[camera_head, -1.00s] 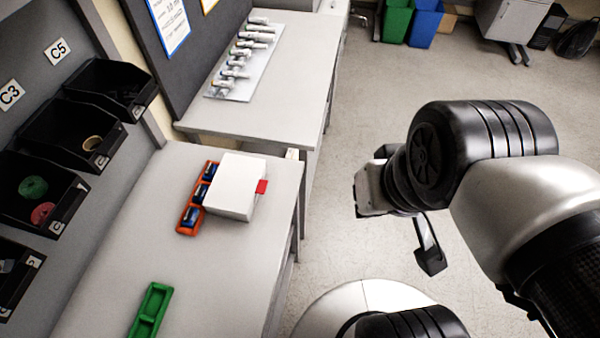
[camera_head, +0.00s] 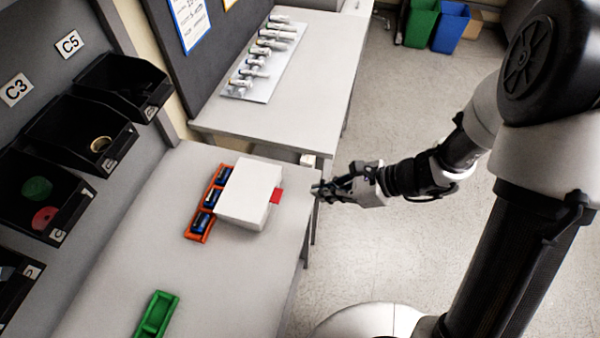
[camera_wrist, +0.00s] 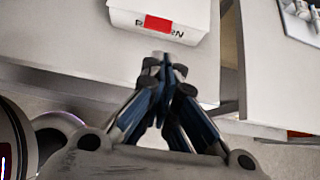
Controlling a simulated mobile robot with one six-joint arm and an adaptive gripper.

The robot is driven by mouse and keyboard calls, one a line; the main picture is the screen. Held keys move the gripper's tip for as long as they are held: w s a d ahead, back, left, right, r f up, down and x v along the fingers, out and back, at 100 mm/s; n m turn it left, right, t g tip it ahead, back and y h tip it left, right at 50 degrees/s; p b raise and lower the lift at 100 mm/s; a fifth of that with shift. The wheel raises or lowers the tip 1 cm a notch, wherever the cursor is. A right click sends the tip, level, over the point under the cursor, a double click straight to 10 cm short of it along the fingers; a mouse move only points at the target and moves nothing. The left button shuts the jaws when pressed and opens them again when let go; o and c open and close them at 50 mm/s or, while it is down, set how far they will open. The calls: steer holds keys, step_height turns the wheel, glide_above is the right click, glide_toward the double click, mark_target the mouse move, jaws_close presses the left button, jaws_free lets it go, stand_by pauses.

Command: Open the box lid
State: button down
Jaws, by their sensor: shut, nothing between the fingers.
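The white box (camera_head: 247,194) stands on the near table with its lid closed. A red tab (camera_head: 276,196) sticks out from its right side. In the wrist view the box (camera_wrist: 190,18) is at the top, with the red tab (camera_wrist: 158,25) over partly hidden lettering on its front. My gripper (camera_head: 316,189) is at the table's right edge, to the right of the tab and apart from it. In the wrist view my gripper's fingers (camera_wrist: 160,62) point toward the box. The fingers are together and empty.
An orange tray (camera_head: 199,228) with blue items sits against the box's left side. A green tray (camera_head: 157,313) lies nearer on the table (camera_head: 215,285). Black bins (camera_head: 75,135) line the left wall. Floor is free right of the table.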

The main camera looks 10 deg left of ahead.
steer(key=b+x, duration=0.3)
steer(key=x, duration=0.7)
steer(key=shift+f, duration=0.15)
